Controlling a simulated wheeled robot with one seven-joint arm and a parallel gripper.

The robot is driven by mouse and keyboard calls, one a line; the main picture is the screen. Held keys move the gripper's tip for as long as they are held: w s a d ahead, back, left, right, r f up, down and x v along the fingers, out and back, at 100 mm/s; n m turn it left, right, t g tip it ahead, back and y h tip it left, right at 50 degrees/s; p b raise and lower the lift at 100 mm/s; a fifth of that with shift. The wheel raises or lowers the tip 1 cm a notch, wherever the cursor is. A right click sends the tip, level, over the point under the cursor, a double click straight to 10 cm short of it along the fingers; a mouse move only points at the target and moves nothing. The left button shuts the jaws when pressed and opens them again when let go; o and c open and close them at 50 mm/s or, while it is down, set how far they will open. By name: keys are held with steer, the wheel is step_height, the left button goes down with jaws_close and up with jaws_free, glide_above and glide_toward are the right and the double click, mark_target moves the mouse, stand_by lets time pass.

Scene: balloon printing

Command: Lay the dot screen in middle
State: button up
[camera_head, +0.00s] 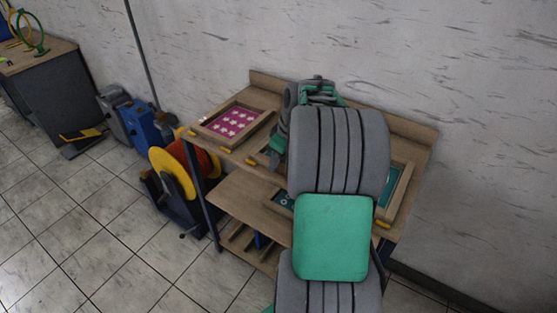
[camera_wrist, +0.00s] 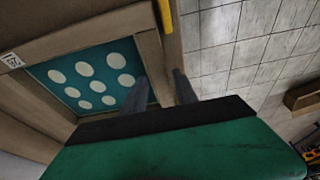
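The dot screen (camera_wrist: 90,75) is a wooden frame around a teal panel with several white dots, and it fills the left of the wrist view. Its near rail carries a yellow handle. My gripper (camera_wrist: 160,92) has its two fingers apart, one on each side of this rail. The frames do not show whether the fingers press on it. In the head view my arm and its green hand hide most of the middle of the table top (camera_head: 211,145). A wooden frame edge with a yellow handle (camera_head: 250,161) shows there beside the hand.
A magenta star screen (camera_head: 233,122) lies on the left of the table top. Another teal screen (camera_head: 397,187) lies at the right, partly behind my arm. A teal panel (camera_head: 284,199) shows on the lower shelf (camera_head: 236,198). A reel with a yellow disc (camera_head: 172,174) stands left of the table.

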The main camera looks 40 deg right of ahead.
steer(key=shift+o, duration=1.1)
steer(key=v, duration=0.7)
steer(key=shift+s+r, duration=0.15)
steer(key=shift+r, duration=0.25)
steer(key=a+m, duration=0.1)
steer(key=a, duration=1)
steer(key=s+a+f+m, duration=0.3)
steer(key=s+a, duration=0.8)
steer(key=a, duration=0.4)
steer(key=shift+f+h, duration=0.15)
steer(key=shift+h, duration=0.25)
